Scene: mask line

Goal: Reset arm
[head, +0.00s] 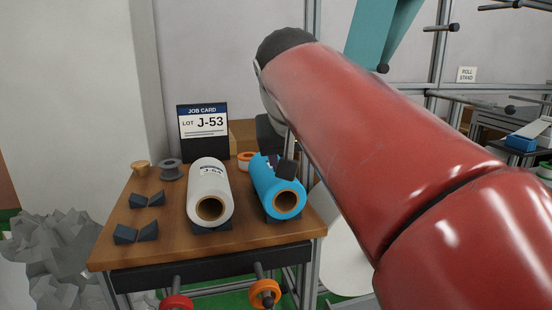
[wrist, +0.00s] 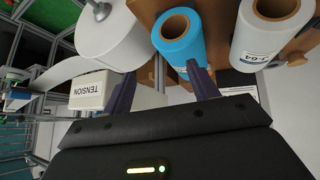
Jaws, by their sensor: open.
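My red arm crosses the head view from the lower right to the upper left. My gripper (wrist: 162,78) is open, with its two dark fingers apart in the wrist view and nothing seen held between them. One fingertip overlaps the near side of the blue roll (wrist: 180,42) in that view; I cannot tell if they touch. In the head view the blue roll (head: 277,188) lies on dark supports at the table's right, with dark gripper parts beside and over it. The white roll (head: 210,190), labelled J-64, lies to its left.
The wooden table (head: 160,222) also holds empty dark cradle blocks (head: 136,232), small spools (head: 171,169) and a job card reading LOT J-53 (head: 203,132). A TENSION box (wrist: 88,90) and a large white roll (wrist: 112,38) are near my gripper.

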